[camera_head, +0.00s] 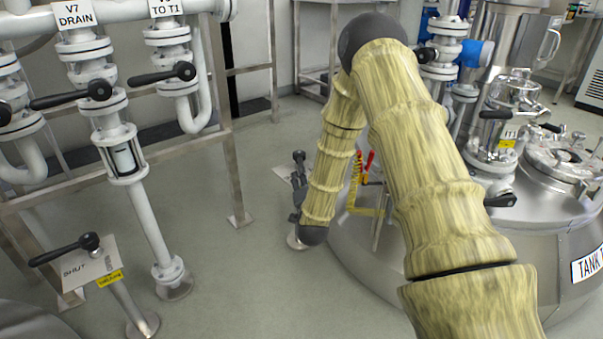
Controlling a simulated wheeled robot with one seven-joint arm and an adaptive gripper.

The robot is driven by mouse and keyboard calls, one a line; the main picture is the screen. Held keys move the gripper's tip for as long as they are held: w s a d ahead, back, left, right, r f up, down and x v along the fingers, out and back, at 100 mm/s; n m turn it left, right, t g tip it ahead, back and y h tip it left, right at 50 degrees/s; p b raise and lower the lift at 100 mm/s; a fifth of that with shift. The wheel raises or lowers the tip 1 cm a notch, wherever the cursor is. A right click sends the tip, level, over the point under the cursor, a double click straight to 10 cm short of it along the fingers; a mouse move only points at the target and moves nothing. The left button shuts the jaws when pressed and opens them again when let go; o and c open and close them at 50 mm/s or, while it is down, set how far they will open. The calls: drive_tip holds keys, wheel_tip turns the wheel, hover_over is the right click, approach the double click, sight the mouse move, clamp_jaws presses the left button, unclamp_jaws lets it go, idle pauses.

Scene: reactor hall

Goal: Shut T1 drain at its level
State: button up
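My arm in its yellowish sleeve crosses the middle of the view and bends down. Its dark wrist end hangs beside a floor post with a pale plate (283,174) and a dark knob. Dark parts at the wrist (295,203) look like my gripper, mostly hidden by the sleeve; I cannot see its fingers or whether it touches the post. The steel tank (545,245), labelled "TANK T" with the rest cut off, stands at the right. A yellow scale-like strip (354,180) and a red pointer or lever (369,161) show at its left side, partly behind my arm.
At the left, a pipe rack carries valves with black levers, with signs "V7 DRAIN" (75,15) and "TO T1" (166,8). A lever post (92,262) with a yellow tag stands in front. The tank top carries several fittings (495,130).

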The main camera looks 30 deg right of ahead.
drive_tip(key=b+x, duration=0.2)
drive_tip(key=x, duration=0.5)
drive_tip(key=shift+w, duration=0.2)
drive_tip(key=shift+c, duration=0.2)
clamp_jaws()
